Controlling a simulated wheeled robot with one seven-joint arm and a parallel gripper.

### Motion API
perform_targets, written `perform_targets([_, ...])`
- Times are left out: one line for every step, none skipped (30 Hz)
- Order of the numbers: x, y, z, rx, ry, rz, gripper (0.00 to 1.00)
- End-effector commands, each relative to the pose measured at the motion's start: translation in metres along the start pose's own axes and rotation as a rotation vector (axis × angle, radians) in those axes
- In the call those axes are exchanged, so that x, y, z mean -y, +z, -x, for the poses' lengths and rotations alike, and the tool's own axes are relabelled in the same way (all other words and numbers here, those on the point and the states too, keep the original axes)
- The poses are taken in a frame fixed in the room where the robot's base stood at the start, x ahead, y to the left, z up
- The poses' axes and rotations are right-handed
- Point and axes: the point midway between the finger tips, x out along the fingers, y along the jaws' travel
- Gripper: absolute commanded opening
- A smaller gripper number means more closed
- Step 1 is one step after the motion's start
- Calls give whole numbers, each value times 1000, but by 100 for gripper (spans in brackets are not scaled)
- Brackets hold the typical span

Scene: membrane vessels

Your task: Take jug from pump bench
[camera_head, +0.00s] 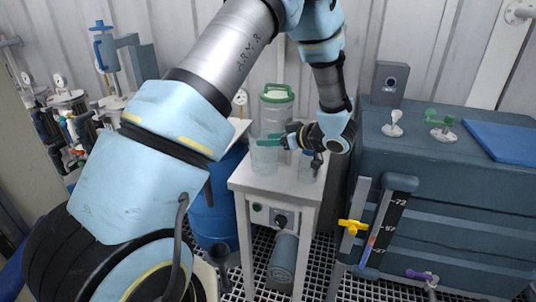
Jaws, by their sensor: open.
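The pump bench (243,183) is a small pale table with a control panel and a grey cylindrical pump (284,258) below. A clear vessel (264,161), which looks like the jug, stands upright at the left of its top. A taller clear container with a green lid and handle (276,95) stands behind it. A second small clear vessel (307,168) stands at the right, partly behind my wrist. My gripper (272,141) is open, pointing left at the clear vessel's upper part. A teal piece there overlaps the vessel's rim; I cannot tell whether they touch.
A blue barrel (218,205) stands left of the bench. A large blue-grey tank (450,195) with valves, a level gauge (384,235) and a blue panel (504,141) stands close on the right. Gauges and piping (70,105) are at the far left. The floor is grating.

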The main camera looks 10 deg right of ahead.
Motion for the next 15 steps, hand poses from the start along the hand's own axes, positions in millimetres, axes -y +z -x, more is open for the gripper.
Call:
perform_targets([0,-1,-4,0,-1,0,51])
perform_targets([0,-1,-7,0,-1,0,51])
perform_targets([0,-1,-12,1,-2,0,51])
perform_targets([0,-1,-17,1,-3,-1,51])
perform_targets([1,-2,-22,0,-3,-2,51])
perform_targets([1,-2,-28,0,-4,-1,51])
perform_targets([1,-2,-33,0,-3,-1,51])
perform_targets([0,-2,-37,0,-2,-1,51])
perform_targets([0,-1,-42,1,-2,0,51])
perform_targets([0,-1,-45,1,-2,1,51])
perform_targets([0,-1,-48,1,-1,1,51])
perform_targets([0,-1,-51,0,0,0,51])
perform_targets([0,-1,-52,0,0,0,51])
perform_targets([0,0,-53,0,0,0,51])
perform_targets([0,0,-54,0,1,0,51])
